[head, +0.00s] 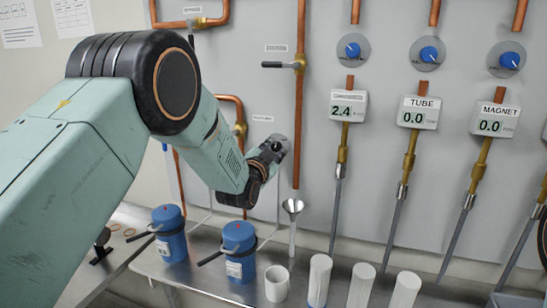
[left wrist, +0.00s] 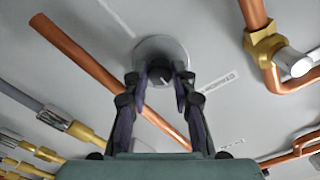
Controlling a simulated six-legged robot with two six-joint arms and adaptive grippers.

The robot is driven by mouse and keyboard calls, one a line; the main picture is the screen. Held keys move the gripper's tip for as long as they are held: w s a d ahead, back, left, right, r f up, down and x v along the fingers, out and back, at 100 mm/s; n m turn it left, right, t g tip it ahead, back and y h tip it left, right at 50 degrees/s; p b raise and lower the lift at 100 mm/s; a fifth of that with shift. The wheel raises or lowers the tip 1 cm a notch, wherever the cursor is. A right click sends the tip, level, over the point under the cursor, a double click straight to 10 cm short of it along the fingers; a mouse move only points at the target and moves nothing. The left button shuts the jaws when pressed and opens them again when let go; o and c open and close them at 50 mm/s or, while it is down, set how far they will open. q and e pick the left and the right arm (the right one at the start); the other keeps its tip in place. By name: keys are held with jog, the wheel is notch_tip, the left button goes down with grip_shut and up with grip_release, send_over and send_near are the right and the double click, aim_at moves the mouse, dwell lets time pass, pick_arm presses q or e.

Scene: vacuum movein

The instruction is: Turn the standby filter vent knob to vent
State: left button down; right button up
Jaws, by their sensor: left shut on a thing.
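In the left wrist view my left gripper (left wrist: 162,82) has its two dark fingers on either side of a small dark knob (left wrist: 160,73). The fingers are shut on this knob, which sits on a round grey plate (left wrist: 160,46) on the wall. A label (left wrist: 219,83) lies on the wall beside it, its text too small to read. The knob's pointer setting cannot be made out. In the head view my left arm reaches to the wall, and my wrist hides the fingers and the knob. My right gripper is not in view.
Copper pipes (head: 300,92) and a black-handled valve (head: 298,64) are near my wrist. Blue knobs (head: 354,50) and gauges (head: 348,106) are on the right. Blue flasks (head: 239,262), a white cup (head: 277,284) and white cylinders (head: 318,279) stand on the bench below.

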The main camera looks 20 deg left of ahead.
pick_arm(q)
jog(key=m+b, duration=0.2)
jog(key=m, duration=0.2)
jog(key=shift+m, duration=0.3)
jog(key=shift+d+m+b, duration=0.1)
jog(key=shift+m+b, duration=0.7)
jog(key=shift+m, duration=1.1)
jog(key=c, duration=1.4)
grip_release()
jog(key=shift+c, duration=0.2)
jog(key=o, duration=0.3)
jog(key=shift+s+d, duration=0.1)
jog(key=shift+s, duration=0.05)
jog(key=shift+o, duration=0.2)
